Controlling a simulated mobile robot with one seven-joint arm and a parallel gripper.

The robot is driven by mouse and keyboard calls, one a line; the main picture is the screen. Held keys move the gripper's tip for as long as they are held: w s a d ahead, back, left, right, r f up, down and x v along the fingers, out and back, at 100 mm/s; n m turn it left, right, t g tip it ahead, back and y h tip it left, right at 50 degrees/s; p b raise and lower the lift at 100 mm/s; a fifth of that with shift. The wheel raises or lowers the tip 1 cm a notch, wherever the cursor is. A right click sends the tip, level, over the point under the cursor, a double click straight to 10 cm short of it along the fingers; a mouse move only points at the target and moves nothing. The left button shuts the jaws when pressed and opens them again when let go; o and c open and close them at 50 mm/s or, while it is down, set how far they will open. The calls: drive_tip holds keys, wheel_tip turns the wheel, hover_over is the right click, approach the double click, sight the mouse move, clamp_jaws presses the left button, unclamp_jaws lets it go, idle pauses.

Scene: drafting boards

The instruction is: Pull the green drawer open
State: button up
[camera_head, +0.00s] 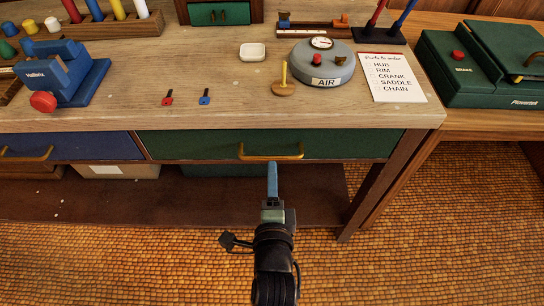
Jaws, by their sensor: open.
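The green drawer (345,144) sits under the right half of the wooden bench top, its front flush with the bench frame, so it looks closed. Its brass bow handle (271,156) is at the middle of the drawer front. My gripper (272,166) points away from the camera at the handle, with its blue finger tips just below the handle in the picture. The fingers overlap from this angle, so the gap between them is hidden. The gripper is open. I cannot tell whether the tips touch the handle.
A blue drawer (75,147) with a brass handle is to the left. A bench leg (372,180) stands right of the green drawer. Below is a lower shelf (170,200); the tiled floor (440,240) in front is clear. A round grey AIR device (323,66) sits on the bench top.

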sight(272, 157)
drive_tip(key=b+x, duration=0.1)
drive_tip(key=x, duration=0.6)
clamp_jaws()
idle(1.4)
